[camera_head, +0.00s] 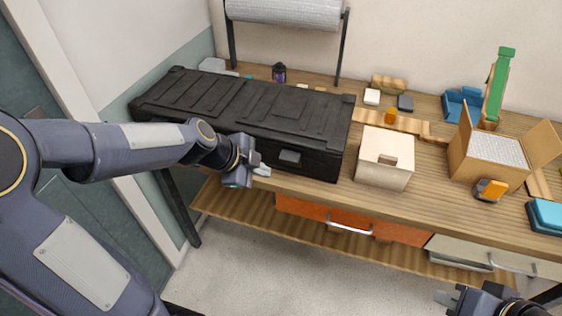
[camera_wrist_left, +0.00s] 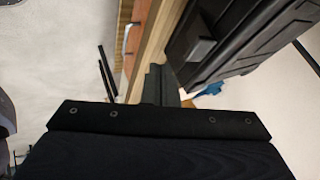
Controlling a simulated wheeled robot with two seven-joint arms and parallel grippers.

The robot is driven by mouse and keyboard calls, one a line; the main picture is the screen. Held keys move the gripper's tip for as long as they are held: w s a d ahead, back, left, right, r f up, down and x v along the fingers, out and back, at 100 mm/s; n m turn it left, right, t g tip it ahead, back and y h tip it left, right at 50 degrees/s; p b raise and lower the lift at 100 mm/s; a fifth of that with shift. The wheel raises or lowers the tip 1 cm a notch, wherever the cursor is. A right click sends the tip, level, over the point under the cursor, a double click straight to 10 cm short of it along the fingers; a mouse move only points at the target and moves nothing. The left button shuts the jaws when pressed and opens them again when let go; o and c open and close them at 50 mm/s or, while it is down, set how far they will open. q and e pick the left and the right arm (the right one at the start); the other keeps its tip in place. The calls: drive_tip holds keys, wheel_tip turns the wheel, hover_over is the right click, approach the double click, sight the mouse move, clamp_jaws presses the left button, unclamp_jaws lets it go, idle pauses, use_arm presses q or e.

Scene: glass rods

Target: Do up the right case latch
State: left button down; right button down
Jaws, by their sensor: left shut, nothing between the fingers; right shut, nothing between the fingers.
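The long black case (camera_head: 250,110) lies on the workbench with its lid down. Its right latch (camera_head: 290,158) is a dark block on the front face; I cannot tell whether it is fastened. My left gripper (camera_head: 264,170) is shut and empty, in front of the case's front face and just left of the right latch. In the left wrist view the case (camera_wrist_left: 245,40) is at the upper right, with a latch (camera_wrist_left: 201,49) on its face, and the gripper fingers (camera_wrist_left: 170,88) are below it. My right gripper (camera_head: 446,298) is shut and empty, low at the right, away from the bench.
The wooden workbench (camera_head: 330,194) has a cream box (camera_head: 384,160) right of the case and an open cardboard box (camera_head: 490,155) further right. A tape dispenser (camera_head: 490,190) and teal box (camera_head: 546,215) stand near the right. The floor in front is clear.

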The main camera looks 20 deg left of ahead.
sight(289, 160)
use_arm(q)
drive_tip(key=w+d+f+p, duration=0.2)
drive_tip(key=w+d+f, duration=0.1)
drive_tip(key=w, duration=0.4)
drive_tip(key=shift+f, duration=0.65)
drive_tip(key=shift+w+r+b, duration=0.5)
drive_tip(key=shift+w+b, duration=0.35)
drive_tip(key=shift+b, duration=0.2)
drive_tip(key=shift+w+r, duration=0.1)
drive_tip(key=shift+r, duration=0.2)
drive_tip(key=shift+r, duration=0.15)
